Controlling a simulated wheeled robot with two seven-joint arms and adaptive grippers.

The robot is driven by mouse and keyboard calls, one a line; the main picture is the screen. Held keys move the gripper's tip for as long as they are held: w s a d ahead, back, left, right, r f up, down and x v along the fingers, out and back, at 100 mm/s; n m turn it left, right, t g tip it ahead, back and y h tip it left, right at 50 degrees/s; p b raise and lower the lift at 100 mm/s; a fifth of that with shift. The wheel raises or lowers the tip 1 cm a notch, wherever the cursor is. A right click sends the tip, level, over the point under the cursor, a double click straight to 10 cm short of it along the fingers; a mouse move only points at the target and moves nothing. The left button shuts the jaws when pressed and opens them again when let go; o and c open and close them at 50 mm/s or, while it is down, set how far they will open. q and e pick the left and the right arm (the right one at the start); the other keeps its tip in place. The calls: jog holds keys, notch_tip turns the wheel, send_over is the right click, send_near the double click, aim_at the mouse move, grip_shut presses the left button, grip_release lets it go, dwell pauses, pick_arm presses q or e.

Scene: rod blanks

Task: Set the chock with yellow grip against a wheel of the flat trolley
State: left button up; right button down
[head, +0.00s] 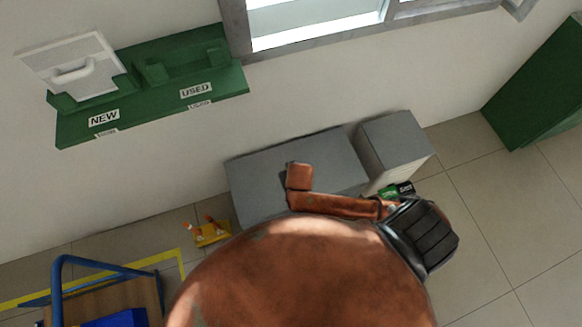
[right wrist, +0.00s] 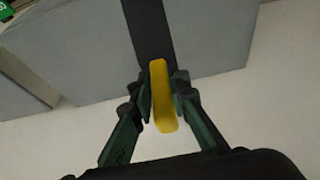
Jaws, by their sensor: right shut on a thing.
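The chock with the yellow grip is held by my right gripper (right wrist: 163,100). The two dark green fingers are shut on the yellow grip (right wrist: 164,108). A black strip beyond the grip in the right wrist view may be the chock's body; I cannot tell for sure. The flat trolley (head: 142,292), with a brown deck and blue handle, is partly in the head view at bottom left. Its wheels are not visible. In the head view, a large brown rounded shape hides much of the lower middle, and I cannot make out the held chock. My left gripper is not in view.
A grey bench or box (head: 260,180) and a smaller grey cabinet (head: 395,145) stand along the wall. A small yellow item (head: 212,236) with orange-and-white parts lies on the floor. A green shelf (head: 150,105) is on the wall. Floor at right (head: 500,220) is clear.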

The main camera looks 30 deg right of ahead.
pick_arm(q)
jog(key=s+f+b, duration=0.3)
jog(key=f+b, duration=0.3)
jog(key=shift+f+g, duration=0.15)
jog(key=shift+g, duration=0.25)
pick_arm(e)
jog(key=w+d+f, duration=0.5)
jog(key=w+f, duration=0.3)
jog(key=f, duration=0.3)
jog(key=shift+w+d+f, duration=0.15)
jog(key=shift+w+d, duration=0.1)
jog(key=shift+f, duration=0.15)
jog(key=c, duration=1.8)
grip_release()
jog(key=shift+c, duration=0.2)
